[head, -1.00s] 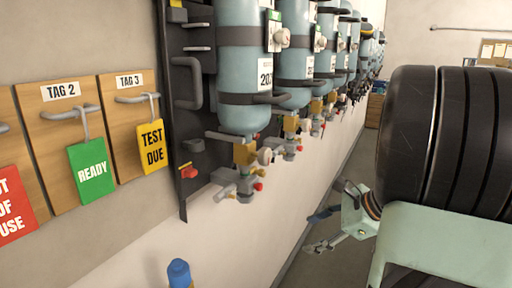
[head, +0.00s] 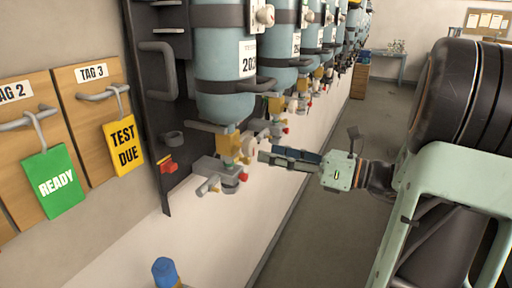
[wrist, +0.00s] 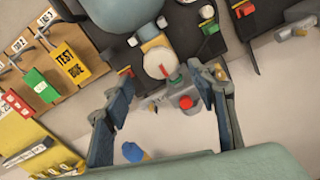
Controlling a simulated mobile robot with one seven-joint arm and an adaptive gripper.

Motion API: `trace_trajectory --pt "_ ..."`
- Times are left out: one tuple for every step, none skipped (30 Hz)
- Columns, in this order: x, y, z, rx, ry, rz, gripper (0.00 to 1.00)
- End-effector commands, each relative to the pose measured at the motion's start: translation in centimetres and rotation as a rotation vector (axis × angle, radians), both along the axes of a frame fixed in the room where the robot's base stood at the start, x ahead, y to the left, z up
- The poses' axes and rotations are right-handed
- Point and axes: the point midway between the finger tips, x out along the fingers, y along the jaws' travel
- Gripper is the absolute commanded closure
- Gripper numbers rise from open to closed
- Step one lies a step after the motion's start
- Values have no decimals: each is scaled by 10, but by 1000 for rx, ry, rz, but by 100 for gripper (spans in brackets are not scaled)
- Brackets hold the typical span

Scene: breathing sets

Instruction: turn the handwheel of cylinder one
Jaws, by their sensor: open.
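The nearest pale blue cylinder (head: 224,85) hangs upright in a dark wall frame, with a brass valve (head: 229,140) under it. A round cream handwheel (head: 249,147) sits on the valve's right side. In the wrist view the handwheel (wrist: 160,63) faces me with a red mark on it. My gripper (head: 262,157) points left at it, fingertips close to the wheel. In the wrist view my open gripper (wrist: 158,82) has one finger on each side, below the wheel. No grip on it shows. I cannot tell whether a fingertip touches. No cylinder number is readable.
A grey fitting (head: 220,172) sticks out just below the handwheel; its red button (wrist: 186,102) shows in the wrist view. Several more cylinders (head: 280,60) run along the wall. Tags on hooks, including TEST DUE (head: 122,143), hang left. The floor (head: 345,150) at right is clear.

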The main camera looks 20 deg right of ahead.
Motion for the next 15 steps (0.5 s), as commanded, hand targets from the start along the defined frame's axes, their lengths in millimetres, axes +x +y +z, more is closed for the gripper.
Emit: trace_trajectory --pt "7 8 1 0 0 3 48" --pt "11 12 1 0 0 4 48" --pt "16 17 1 0 0 2 48" --pt "19 20 1 0 0 3 48" --pt "22 23 1 0 0 3 48" --pt "26 27 1 -1 1 2 48" --pt "29 29 1 -1 0 1 48" --pt "31 31 1 0 0 2 48" --pt "33 33 0 -1 0 1 48" --pt "34 35 0 -1 1 1 48" --pt "36 36 0 -1 1 1 48" --pt "37 37 0 -1 1 -1 48" --pt "37 37 0 -1 1 -1 48" --pt "38 38 0 -2 0 -1 48" --pt "38 38 0 -2 0 -1 48"
